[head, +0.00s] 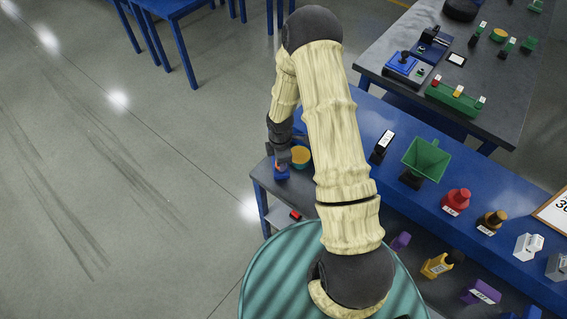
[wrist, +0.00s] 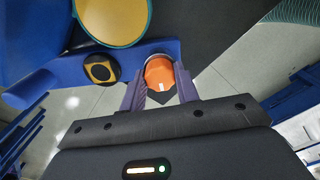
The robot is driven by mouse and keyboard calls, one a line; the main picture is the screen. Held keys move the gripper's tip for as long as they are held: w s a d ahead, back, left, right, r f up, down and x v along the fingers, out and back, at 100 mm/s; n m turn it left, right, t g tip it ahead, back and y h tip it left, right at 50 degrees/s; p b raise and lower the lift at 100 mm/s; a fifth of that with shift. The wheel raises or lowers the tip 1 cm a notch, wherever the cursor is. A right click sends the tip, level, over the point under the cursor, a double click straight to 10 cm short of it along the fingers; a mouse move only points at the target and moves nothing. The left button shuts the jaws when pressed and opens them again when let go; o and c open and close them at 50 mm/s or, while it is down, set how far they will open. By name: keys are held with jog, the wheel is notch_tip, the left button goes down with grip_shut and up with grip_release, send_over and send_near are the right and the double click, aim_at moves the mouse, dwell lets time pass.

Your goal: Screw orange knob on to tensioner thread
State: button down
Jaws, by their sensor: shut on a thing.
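My gripper (wrist: 160,92) has its two purple fingers closed around the orange knob (wrist: 160,72) in the wrist view. The knob shows a white mark on its face. The blue roller tester (wrist: 150,48) lies just beyond the knob, with a large yellow-faced roller (wrist: 108,18) and a smaller black-and-yellow round part (wrist: 101,70) to the left. The tensioner thread is not visible, and I cannot tell whether the knob touches it. In the head view the tester (head: 281,174) and its yellow roller (head: 300,156) sit at the bench's far left end, below my arm.
A long blue bench (head: 478,208) runs to the right, holding a green hopper (head: 427,158), a red part (head: 456,200) and other small fixtures. A shelf below holds purple and yellow items. A second table (head: 390,40) stands behind. The floor on the left is clear.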

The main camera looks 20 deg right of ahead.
jog(key=m+b, duration=0.1)
jog(key=m, duration=0.2)
jog(key=shift+f, duration=0.15)
jog(key=c, duration=0.9)
grip_release()
jog(key=shift+c, duration=0.2)
jog(key=shift+r, duration=0.2)
jog(key=shift+w+r, duration=0.2)
jog(key=shift+r, duration=0.4)
notch_tip(320, 180, up, 16)
jog(key=b, duration=0.1)
jog(key=shift+s, duration=0.25)
